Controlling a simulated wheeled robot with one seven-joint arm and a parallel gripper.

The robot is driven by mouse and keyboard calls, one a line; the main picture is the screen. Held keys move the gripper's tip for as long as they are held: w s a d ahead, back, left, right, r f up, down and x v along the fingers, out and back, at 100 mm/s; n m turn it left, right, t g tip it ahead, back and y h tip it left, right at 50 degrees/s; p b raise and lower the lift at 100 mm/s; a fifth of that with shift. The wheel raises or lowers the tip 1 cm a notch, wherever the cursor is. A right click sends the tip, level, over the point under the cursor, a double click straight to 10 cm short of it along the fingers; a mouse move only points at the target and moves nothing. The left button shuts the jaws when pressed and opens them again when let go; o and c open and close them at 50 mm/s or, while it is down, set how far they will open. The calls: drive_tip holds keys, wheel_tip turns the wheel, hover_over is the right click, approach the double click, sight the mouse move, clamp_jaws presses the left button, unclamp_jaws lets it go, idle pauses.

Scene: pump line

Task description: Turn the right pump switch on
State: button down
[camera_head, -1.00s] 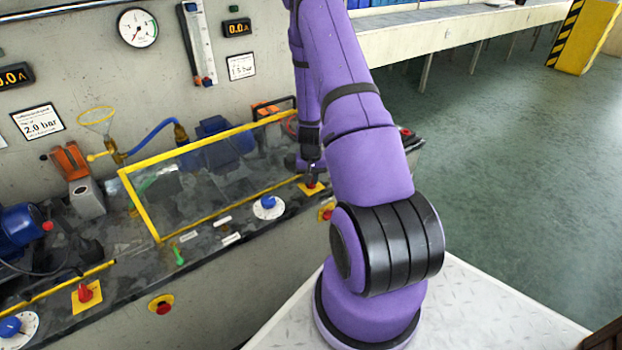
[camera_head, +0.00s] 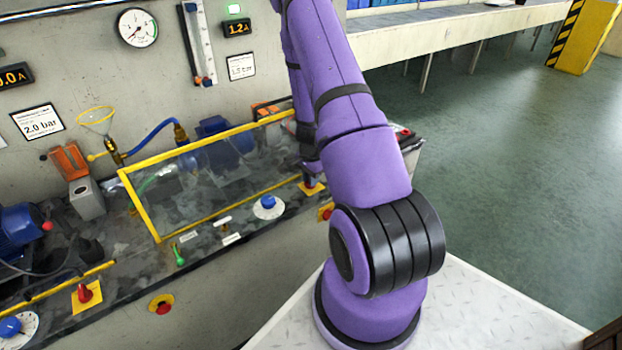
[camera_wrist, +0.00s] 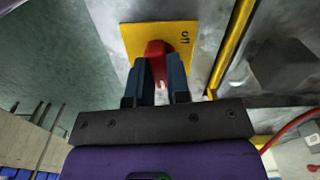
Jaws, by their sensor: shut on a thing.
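The right pump switch is a red knob (camera_wrist: 155,48) on a yellow plate (camera_wrist: 130,38) in the wrist view. The plate bears the word "off" near its upper right corner. My gripper (camera_wrist: 157,66) is shut on the red knob, one dark finger on each side of it. In the head view the yellow plate (camera_head: 312,188) shows at the bench edge, with my gripper mostly hidden by my arm.
A left red switch (camera_head: 85,293) sits on another yellow plate, with the left display (camera_head: 14,76) at 0.0 A. A blue dial (camera_head: 268,202) and a yellow-framed clear guard (camera_head: 200,180) lie left of my gripper. A red emergency button (camera_head: 326,211) is close below.

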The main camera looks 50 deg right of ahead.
drive_tip(key=shift+m, duration=0.9)
drive_tip(key=c, duration=1.1)
unclamp_jaws()
wheel_tip(320, 180, up, 11)
drive_tip(key=shift+f, duration=0.1)
